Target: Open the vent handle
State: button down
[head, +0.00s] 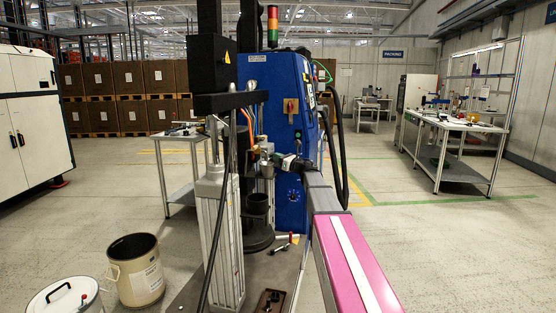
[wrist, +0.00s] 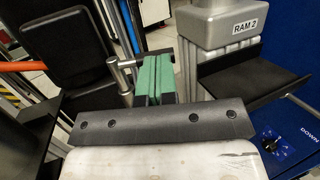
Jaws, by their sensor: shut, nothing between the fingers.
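My gripper (wrist: 153,84) is shut and empty, its green finger pads pressed together. In the wrist view a bare metal post with a short crossbar (wrist: 124,72) stands just left of the fingertips. It may be the vent handle, but no label shows this. I cannot tell whether the fingers touch it. In the head view my gripper (head: 279,160) is in front of the blue cabinet (head: 289,125), beside small metal fittings (head: 266,161) on the pump. The handle cannot be made out clearly there.
A grey block labelled RAM 2 (wrist: 230,28) with a black ledge is right of the fingers, by a blue panel (wrist: 285,120) marked DOWN. A silver cylinder (head: 217,240) and black column stand left of the arm. Two buckets (head: 136,270) are on the floor.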

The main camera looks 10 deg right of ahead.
jog(key=shift+w+a, duration=0.25)
jog(key=shift+w, duration=0.45)
jog(key=shift+w+a, duration=0.15)
dwell(0.3)
